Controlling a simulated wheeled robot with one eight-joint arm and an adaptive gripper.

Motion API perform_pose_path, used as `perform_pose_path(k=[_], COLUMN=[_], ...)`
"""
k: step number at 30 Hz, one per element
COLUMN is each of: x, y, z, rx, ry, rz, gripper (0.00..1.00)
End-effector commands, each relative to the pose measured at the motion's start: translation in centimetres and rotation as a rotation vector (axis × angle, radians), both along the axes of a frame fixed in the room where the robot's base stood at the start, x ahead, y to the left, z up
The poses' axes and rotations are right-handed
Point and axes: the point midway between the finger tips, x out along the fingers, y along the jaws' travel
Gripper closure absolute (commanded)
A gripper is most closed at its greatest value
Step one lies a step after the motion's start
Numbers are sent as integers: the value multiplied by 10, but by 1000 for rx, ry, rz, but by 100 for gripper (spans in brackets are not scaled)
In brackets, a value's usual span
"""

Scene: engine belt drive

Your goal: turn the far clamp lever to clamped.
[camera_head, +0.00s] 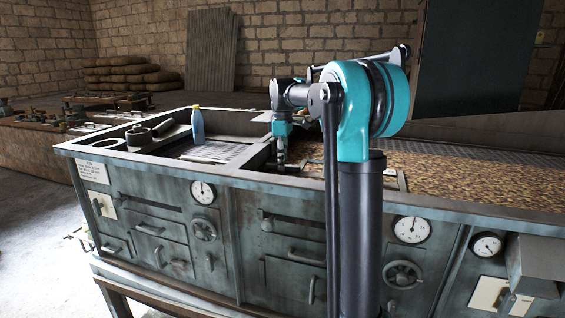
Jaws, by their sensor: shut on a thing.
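My gripper (281,160) points down below the teal wrist, at the inner edge between the open bench bay and the brown-filled bed. It is shut on a small part there, most likely the far clamp lever. The lever is too small and too covered by the fingers to make out its shape or its angle. I cannot tell from this view whether it stands at clamped. No second clamp lever can be told apart. My teal and dark arm stands in front and hides part of the bench behind it.
A blue bottle (197,125) stands in the left bay near a dark round part (138,135) and a light tool (203,160). The raised bench rim (200,171) runs along the front. A brown granular bed (470,180) fills the right. Gauges and handwheels line the front panel.

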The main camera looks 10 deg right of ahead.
Motion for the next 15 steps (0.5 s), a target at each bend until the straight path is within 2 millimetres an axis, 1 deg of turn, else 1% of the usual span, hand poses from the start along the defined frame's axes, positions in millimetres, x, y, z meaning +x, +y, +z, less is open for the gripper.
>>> perform_pose_path(k=[4,11,12,15], x=[0,0,0,0], y=[0,0,0,0], z=[0,0,0,0], rx=[0,0,0,0], ry=[-1,-1,-1,-1], rz=[-34,-33,-33,-33], gripper=[100,100,81,68])
